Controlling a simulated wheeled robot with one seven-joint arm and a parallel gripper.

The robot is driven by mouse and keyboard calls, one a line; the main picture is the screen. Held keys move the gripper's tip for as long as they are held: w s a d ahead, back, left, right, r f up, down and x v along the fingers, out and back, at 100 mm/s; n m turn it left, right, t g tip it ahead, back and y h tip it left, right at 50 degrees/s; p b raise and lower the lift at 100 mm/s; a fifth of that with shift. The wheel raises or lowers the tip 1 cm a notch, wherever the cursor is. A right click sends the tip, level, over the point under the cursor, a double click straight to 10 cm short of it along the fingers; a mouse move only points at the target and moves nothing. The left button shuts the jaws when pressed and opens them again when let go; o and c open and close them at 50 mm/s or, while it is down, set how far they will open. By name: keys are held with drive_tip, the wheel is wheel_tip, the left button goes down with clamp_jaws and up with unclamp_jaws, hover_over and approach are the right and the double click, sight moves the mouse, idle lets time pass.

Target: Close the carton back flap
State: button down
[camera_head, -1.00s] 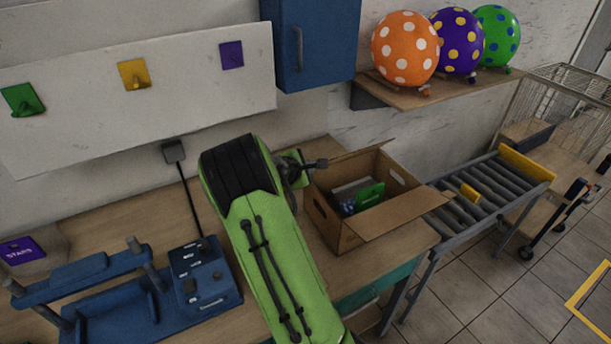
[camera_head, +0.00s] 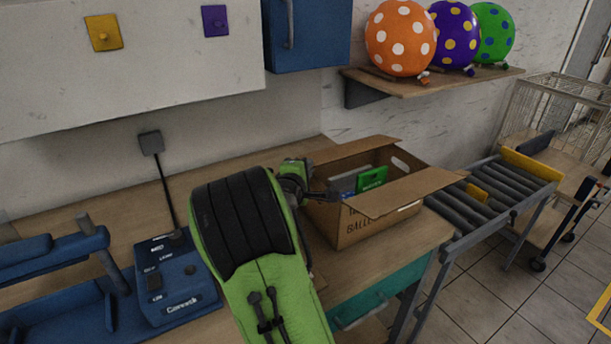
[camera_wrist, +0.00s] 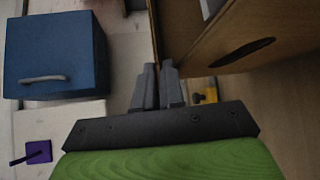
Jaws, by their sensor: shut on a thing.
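The brown cardboard carton (camera_head: 365,228) stands open on the wooden table, with dark printing on its near side. Its back flap (camera_head: 352,149) is raised and leans outward at the far side. The near flap (camera_head: 402,192) sticks out toward me. My gripper (camera_head: 328,194) is at the carton's left end, partly hidden by my arm. In the wrist view my gripper (camera_wrist: 158,74) has its fingers close together at a thin brown flap edge (camera_wrist: 155,35), and seems to pinch it. I cannot tell for certain which flap this is. The carton's side with a hand hole (camera_wrist: 240,54) is beside the fingers.
A green item (camera_head: 371,179) lies in the carton. A roller conveyor (camera_head: 480,205) stands to the right, and a blue machine (camera_head: 172,280) to the left. Some bare table lies in front of the carton.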

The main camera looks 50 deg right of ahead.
idle(0.4)
drive_tip(key=c, duration=1.3)
unclamp_jaws()
